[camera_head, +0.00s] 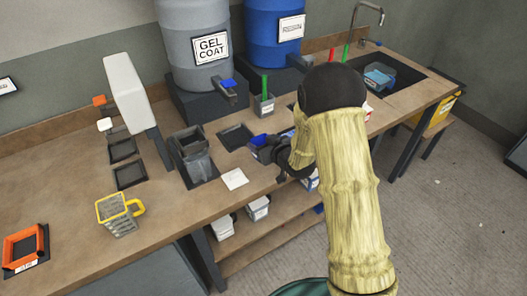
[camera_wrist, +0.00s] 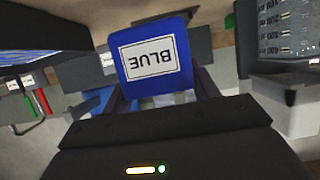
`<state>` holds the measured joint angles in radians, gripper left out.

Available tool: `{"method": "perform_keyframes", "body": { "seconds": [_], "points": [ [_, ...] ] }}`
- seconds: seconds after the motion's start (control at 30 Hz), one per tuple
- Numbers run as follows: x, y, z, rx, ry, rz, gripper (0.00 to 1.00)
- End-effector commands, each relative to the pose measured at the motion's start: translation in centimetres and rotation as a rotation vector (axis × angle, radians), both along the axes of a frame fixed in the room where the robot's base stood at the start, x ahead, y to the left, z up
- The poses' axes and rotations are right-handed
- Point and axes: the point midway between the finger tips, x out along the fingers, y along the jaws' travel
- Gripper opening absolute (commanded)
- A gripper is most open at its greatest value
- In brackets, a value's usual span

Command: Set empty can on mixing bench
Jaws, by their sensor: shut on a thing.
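My gripper (camera_head: 268,150) is over the long wooden bench (camera_head: 165,222), near its front edge, right of the white paper square. It is shut on a blue container labelled BLUE (camera_wrist: 158,55); the label reads upside down in the wrist view. In the head view only a small blue part of this container (camera_head: 262,140) shows, as my arm and gripper cover the rest. I cannot tell whether it is empty or whether it touches the bench. No other thing is clearly marked as an empty can.
A grey GEL COAT drum (camera_head: 196,40) and a blue drum (camera_head: 262,30) stand behind. A grey pot with a green stick (camera_head: 264,105), a dark grey container (camera_head: 192,158), a yellow-handled cup (camera_head: 118,214) and an orange tray (camera_head: 25,248) occupy the bench. A dark square pad (camera_head: 235,137) looks bare.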

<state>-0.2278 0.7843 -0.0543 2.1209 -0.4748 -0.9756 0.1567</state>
Motion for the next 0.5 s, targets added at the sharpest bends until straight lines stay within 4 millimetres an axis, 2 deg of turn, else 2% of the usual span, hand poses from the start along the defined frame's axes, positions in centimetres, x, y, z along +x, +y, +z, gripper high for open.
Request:
{"method": "perform_keyframes", "body": {
  "seconds": [0.13,0.37,0.5],
  "points": [
    [0.0,0.0,-0.8,-0.001,0.002,0.0,0.32],
    [0.0,-0.1,-3.7,0.0,0.003,-0.002,0.32],
    [0.0,-0.2,-4.2,0.0,0.0,-0.002,0.32]
  ]
}}
